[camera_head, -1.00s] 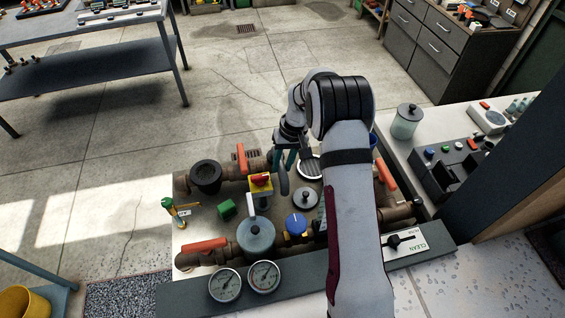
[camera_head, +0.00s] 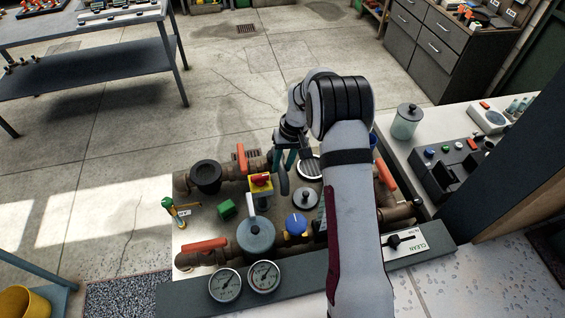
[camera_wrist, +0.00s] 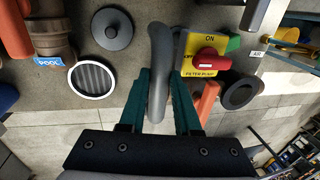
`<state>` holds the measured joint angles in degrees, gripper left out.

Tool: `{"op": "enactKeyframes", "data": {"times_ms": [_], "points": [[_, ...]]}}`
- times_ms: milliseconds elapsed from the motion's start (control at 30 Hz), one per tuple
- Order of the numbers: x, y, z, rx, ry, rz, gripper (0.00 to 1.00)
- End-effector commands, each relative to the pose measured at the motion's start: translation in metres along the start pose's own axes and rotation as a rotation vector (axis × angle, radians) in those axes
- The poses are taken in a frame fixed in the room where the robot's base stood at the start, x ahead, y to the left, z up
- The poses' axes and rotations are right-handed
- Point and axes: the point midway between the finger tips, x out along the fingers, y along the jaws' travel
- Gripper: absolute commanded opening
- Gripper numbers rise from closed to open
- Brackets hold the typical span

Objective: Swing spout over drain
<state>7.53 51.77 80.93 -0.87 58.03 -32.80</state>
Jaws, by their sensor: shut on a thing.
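The grey curved spout (camera_wrist: 158,50) runs down the middle of the wrist view, between the teal fingers of my gripper (camera_wrist: 158,92). The gripper is shut on it. In the head view the spout (camera_head: 284,187) shows just below my gripper (camera_head: 285,160). The round drain (camera_wrist: 92,80) with a dark grate and pale rim lies left of the spout in the wrist view, apart from it. In the head view the drain (camera_head: 309,168) is to the right of the gripper, partly hidden by my arm.
A yellow switch box with a red knob (camera_wrist: 208,62) stands close right of the spout. A grey round lid (camera_wrist: 112,29) lies near the drain. Pipes with orange handles (camera_head: 204,245), a blue-capped valve (camera_head: 296,224) and two gauges (camera_head: 225,285) crowd the panel.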

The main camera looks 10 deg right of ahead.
Motion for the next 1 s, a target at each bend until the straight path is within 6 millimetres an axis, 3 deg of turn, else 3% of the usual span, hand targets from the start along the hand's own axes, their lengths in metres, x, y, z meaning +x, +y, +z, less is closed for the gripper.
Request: {"op": "enactKeyframes", "data": {"times_ms": [567,1000], "points": [[-0.001,0.003,0.000,-0.040,-0.008,0.000,0.00],[-0.006,0.029,-0.007,-0.372,-0.075,-0.002,0.00]]}}
